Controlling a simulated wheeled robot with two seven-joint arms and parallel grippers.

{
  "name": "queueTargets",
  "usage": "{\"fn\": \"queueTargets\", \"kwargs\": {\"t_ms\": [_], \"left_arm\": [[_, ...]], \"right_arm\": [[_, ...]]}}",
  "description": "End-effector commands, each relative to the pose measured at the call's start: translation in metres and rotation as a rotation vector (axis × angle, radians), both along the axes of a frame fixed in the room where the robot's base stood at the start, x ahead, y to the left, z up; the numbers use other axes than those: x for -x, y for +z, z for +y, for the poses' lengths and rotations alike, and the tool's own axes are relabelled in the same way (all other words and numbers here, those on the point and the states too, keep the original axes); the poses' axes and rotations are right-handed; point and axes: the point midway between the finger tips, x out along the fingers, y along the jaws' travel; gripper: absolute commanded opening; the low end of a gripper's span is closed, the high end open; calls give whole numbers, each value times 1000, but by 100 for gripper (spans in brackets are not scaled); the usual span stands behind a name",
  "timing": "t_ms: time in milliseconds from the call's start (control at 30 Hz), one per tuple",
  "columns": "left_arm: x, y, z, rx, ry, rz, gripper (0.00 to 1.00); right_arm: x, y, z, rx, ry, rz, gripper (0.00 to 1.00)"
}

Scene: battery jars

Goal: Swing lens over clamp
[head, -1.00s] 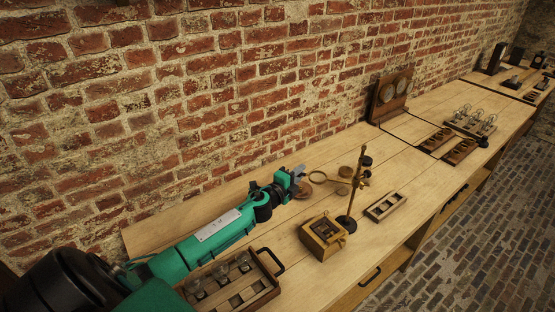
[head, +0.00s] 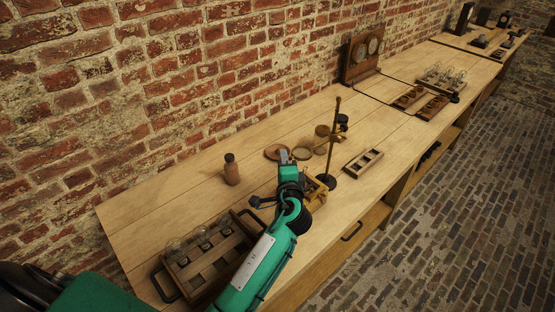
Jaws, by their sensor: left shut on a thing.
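A brass stand (head: 334,140) rises from a round black base (head: 327,182) on the bench. Its round lens ring (head: 303,153) shows to the left of the post, above the bench. My left gripper (head: 284,155) is at the ring's left edge and shut on the lens rim; the contact is small and partly hidden. A small yellowish wooden box (head: 319,190), which may be the clamp, stands in front of the stand and is largely covered by my left wrist. My right gripper is out of view.
A brown bottle (head: 231,170) stands left of my gripper. A wooden tray with glass jars (head: 205,262) lies beside my forearm. A small slotted wooden rack (head: 363,161) lies right of the stand. Bare bench lies along the wall.

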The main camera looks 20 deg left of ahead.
Motion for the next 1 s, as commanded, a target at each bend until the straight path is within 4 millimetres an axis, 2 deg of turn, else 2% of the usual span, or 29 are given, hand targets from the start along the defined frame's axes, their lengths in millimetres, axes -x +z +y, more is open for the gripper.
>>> {"fn": "queueTargets", "kwargs": {"t_ms": [100, 300, 867, 900, 967, 1000], "left_arm": [[6, -3, -13, 5, -7, 1, 0], [11, -3, -24, 3, -8, 3, 0], [13, -2, -29, 3, -12, 3, 0], [13, -2, -30, 3, -13, 3, 27], [13, -2, -29, 3, -12, 3, 38], [13, -2, -29, 3, -11, 3, 38]], "right_arm": [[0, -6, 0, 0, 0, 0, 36], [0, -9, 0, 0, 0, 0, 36], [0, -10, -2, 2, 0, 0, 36], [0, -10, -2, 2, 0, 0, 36], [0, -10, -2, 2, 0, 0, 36], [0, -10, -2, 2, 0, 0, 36]]}}
